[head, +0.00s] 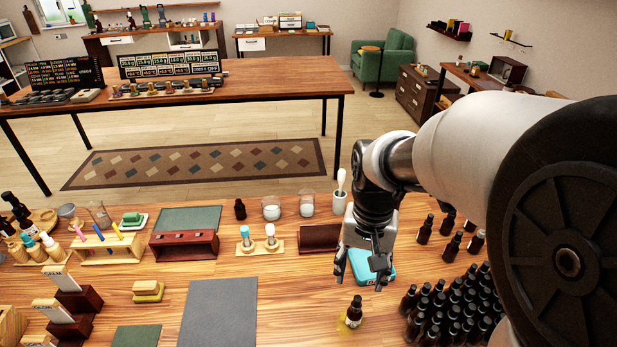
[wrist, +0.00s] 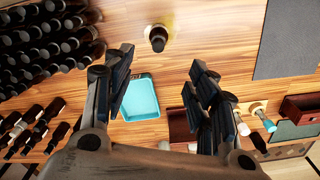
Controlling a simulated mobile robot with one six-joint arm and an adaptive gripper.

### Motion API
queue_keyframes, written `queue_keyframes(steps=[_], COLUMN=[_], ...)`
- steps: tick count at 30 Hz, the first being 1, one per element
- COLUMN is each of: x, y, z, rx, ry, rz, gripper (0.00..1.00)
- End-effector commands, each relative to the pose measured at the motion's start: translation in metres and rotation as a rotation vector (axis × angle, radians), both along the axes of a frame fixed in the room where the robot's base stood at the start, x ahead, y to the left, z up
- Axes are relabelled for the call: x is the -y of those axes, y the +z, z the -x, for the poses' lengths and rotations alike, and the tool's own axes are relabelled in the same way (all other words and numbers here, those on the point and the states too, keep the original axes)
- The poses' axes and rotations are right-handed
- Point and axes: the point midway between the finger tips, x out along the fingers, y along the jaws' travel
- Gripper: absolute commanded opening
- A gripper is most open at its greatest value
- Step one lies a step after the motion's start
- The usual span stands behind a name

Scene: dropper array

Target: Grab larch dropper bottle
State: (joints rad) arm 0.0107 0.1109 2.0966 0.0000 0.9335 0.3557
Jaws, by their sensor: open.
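A single dark dropper bottle (head: 354,311) with a black cap stands upright, apart from the others, near the front of the wooden table. It also shows in the wrist view (wrist: 158,38), beyond my fingertips and between their lines. No label reading larch can be read, so I cannot tell which bottle is the larch one. Many similar dark bottles (head: 450,310) stand packed at the right. My gripper (head: 360,273) points down above the table, behind the single bottle in the head view. Its fingers (wrist: 161,62) are apart, with nothing between them.
A teal tray (head: 384,265) lies below and beside my gripper and shows in the wrist view (wrist: 141,98). A few loose bottles (head: 452,246) stand behind the packed group. A grey mat (head: 219,312) lies left of the single bottle, with bare wood between. A dark red holder (head: 319,238) stands behind.

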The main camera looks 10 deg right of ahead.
Motion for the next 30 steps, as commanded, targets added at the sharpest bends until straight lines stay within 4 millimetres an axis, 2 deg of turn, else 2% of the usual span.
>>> queue_keyframes(steps=[6,13,16,25,30], x=[0.0,0.0,0.0,-0.001,-0.004], y=[-0.049,-0.097,-0.11,-0.127,-0.154], z=[0.002,0.002,0.002,0.001,0.002], rx=[-0.006,-0.004,-0.003,-0.001,-0.003], ry=[0.0,0.001,0.001,0.002,0.003], rz=[0.0,0.0,0.0,0.001,0.0], gripper=[0.52,0.52,0.52,0.52,0.52])
